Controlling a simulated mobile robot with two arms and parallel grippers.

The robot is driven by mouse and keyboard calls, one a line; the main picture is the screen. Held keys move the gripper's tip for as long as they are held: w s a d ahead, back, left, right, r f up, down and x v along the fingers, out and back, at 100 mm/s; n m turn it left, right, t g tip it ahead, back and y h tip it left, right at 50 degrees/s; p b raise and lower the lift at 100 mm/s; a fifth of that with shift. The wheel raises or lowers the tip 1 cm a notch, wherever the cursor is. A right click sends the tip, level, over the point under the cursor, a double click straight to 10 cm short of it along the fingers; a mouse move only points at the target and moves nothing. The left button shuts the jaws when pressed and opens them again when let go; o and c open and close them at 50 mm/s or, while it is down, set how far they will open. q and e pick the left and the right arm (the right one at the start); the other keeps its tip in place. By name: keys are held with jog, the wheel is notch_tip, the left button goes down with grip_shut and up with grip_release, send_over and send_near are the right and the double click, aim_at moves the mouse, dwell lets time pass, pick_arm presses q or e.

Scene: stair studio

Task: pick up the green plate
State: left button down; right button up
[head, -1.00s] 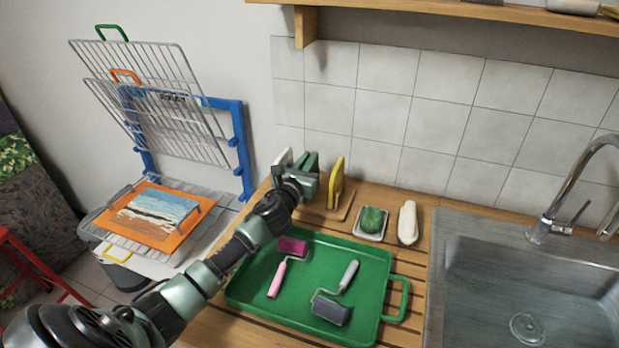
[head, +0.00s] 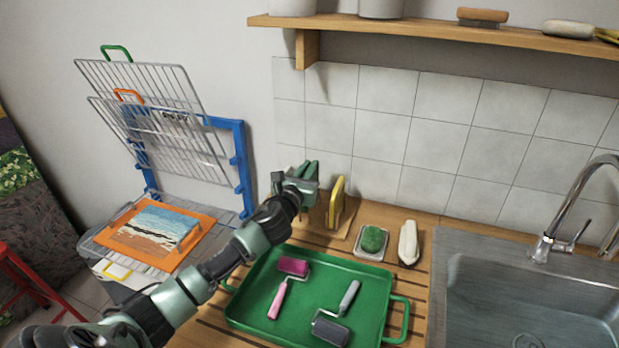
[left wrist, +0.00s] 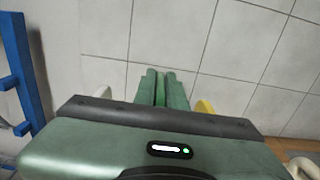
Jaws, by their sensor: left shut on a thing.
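My left gripper (head: 306,172) is at the wooden plate rack (head: 346,220) on the counter, just left of the yellow plate (head: 337,202). It is shut on the green plate, which shows as a thin darker green strip (left wrist: 160,88) between the fingers in the left wrist view. Most of the plate is hidden by the fingers and gripper body. The yellow plate also shows at the right in the left wrist view (left wrist: 205,106). A pale plate edge (left wrist: 118,84) shows at the left there. My right gripper is not in view.
A green tray (head: 255,290) with two rollers lies in front of the rack. A dish with a green sponge (head: 374,239) and a white object (head: 408,242) lie to the right, before the sink (head: 520,290). A wooden shelf (head: 420,28) hangs above; a wire drying rack (head: 150,115) stands left.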

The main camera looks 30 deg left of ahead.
pick_arm(q)
notch_tip(320, 180, up, 16)
jog(key=p, duration=0.1)
jog(key=shift+r, duration=0.25)
dwell(1.0)
